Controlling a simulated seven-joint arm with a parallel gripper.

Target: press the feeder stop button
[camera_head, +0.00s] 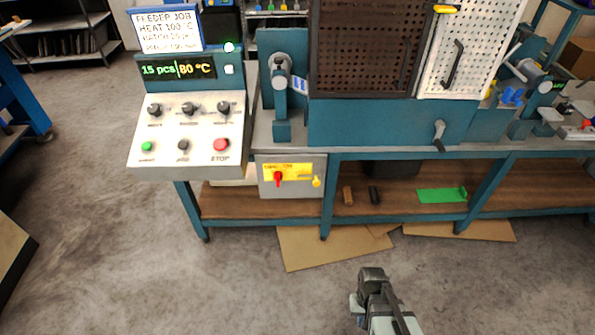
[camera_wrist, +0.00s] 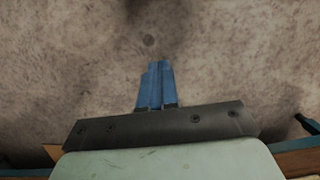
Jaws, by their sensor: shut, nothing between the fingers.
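The red button (camera_head: 221,145) labelled STOP sits at the lower right of a sloped white control panel (camera_head: 165,165) in the head view. A green button (camera_head: 147,147) is at the lower left of the panel, and a small black control (camera_head: 183,145) sits between them. Three black knobs form the row above. My gripper shows in the wrist view with its blue fingers (camera_wrist: 157,80) together and empty, over bare floor. In the head view my arm's end is at the bottom, right of and well apart from the panel, touching nothing.
A display (camera_head: 177,69) reads 15 pcs and 80 °C. A card (camera_head: 166,30) above it says feeder job, heat 100 °C. A grey box with a red switch (camera_head: 278,179) hangs below the bench. Cardboard (camera_head: 330,250) lies on the floor. Open floor lies in front.

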